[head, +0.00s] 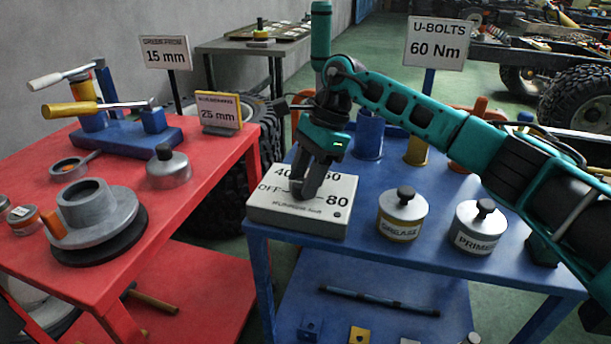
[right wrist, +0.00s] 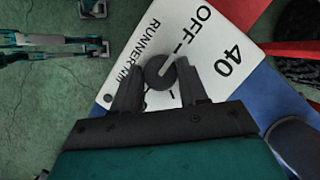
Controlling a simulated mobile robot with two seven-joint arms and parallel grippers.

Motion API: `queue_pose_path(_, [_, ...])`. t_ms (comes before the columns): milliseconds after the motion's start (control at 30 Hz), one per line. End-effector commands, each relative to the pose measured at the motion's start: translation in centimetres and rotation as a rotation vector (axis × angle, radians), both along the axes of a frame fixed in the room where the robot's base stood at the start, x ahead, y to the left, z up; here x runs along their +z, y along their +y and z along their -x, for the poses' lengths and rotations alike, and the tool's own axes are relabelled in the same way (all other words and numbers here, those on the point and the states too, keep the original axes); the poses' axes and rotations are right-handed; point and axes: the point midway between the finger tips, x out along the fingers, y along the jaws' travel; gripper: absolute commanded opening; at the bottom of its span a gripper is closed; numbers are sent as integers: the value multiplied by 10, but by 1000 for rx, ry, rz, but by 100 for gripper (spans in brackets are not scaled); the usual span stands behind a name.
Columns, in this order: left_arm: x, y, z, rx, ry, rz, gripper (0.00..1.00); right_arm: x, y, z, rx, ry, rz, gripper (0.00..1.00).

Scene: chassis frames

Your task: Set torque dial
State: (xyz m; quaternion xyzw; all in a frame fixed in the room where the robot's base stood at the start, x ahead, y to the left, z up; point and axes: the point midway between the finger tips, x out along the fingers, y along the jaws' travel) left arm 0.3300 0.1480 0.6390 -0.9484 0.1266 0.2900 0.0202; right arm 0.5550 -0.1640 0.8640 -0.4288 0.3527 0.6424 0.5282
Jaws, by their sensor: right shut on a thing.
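The torque dial box (head: 270,217) is a white block on the near left corner of the blue table, printed OFF, 40, 80 and a partly hidden 60. My right gripper (head: 308,192) points down over it, its fingers on either side of the dark round knob. The right wrist view shows the knob (right wrist: 160,72) between the fingers of my right gripper (right wrist: 161,88). A pale line on the knob points roughly toward the OFF mark. A sign (head: 436,44) reads U-BOLTS 60 Nm. My left gripper is out of view.
A grease tin (head: 400,222) and a primer tin (head: 476,235) stand right of the box. Blue and yellow cylinders (head: 368,138) stand behind it. The red table (head: 200,195) at the left holds a hub, tins and a clamp.

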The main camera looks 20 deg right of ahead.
Motion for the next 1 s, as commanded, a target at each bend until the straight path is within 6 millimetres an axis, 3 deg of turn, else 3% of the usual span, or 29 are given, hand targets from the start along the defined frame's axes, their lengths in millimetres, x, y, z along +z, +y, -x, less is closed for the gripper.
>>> queue_pose_path(467, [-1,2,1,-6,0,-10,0,0,0,0,14,-1,1,12])
queue_pose_path(500, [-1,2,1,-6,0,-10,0,0,0,0,14,-1,1,46])
queue_pose_path(700, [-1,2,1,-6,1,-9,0,0,0,0,13,-1,1,66])
queue_pose_path(1000, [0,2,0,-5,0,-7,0,3,-1,-1,12,-1,1,66])
